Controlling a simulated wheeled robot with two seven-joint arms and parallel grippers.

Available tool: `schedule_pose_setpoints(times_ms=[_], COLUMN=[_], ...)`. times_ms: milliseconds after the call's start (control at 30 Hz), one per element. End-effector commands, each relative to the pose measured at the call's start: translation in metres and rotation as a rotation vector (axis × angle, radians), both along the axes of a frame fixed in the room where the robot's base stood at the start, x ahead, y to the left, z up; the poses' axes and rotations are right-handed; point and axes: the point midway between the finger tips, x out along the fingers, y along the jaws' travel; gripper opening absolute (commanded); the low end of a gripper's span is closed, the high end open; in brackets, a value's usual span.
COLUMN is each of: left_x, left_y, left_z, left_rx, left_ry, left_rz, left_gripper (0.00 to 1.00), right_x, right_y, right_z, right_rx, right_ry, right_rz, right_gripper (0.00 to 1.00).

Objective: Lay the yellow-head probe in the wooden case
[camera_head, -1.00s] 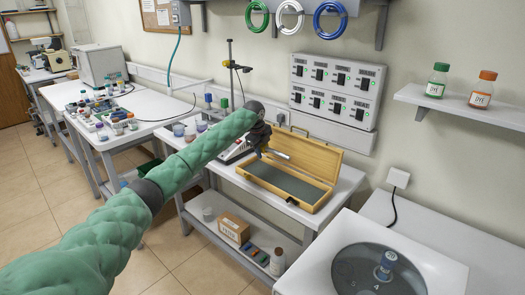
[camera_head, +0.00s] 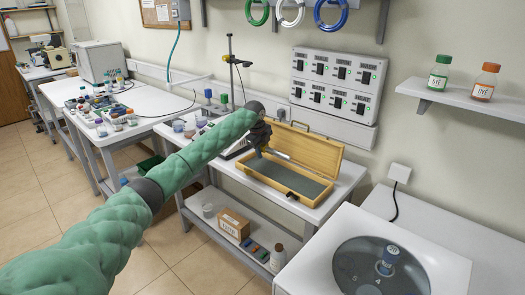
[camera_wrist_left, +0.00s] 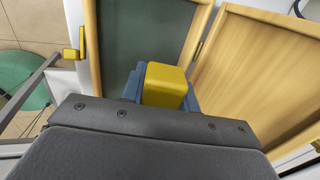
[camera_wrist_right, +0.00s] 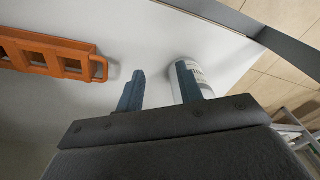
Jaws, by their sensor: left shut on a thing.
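The wooden case (camera_head: 322,158) stands open on the table, its lid raised at the back and its grey lining showing in the head view. In the left wrist view the case's rim (camera_wrist_left: 96,50) and grey lining lie below the gripper. My left gripper (camera_head: 262,153) is over the case's left part. It is shut on the probe, whose yellow head (camera_wrist_left: 166,84) shows between the fingers; its thin rod (camera_head: 280,155) points right in the head view. Whether the probe touches the lining is unclear. My right gripper (camera_wrist_right: 160,80) is open and appears empty.
An orange rack (camera_wrist_right: 55,55) and a white bottle (camera_wrist_right: 203,80) are near my right gripper, the bottle close behind one finger. A centrifuge-like machine (camera_head: 450,265) stands front right. A stand (camera_head: 231,75) and a device are behind my left arm. A switch panel (camera_head: 335,85) hangs behind the case.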

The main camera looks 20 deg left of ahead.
Motion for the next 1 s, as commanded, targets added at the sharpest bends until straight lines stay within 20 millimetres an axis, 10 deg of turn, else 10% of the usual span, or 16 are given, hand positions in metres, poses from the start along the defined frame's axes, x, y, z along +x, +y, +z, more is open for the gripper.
schedule_pose_setpoints(times_ms=[1000], left_x=[0.0], left_y=[0.0], left_z=[-0.045], left_rx=[0.0], left_ry=[0.0], left_rz=[0.001], left_gripper=[0.07], right_x=[0.008], right_y=[0.002], right_z=[0.028], right_rx=[0.003], right_ry=[-0.006], right_rz=[0.002], right_gripper=[0.36])
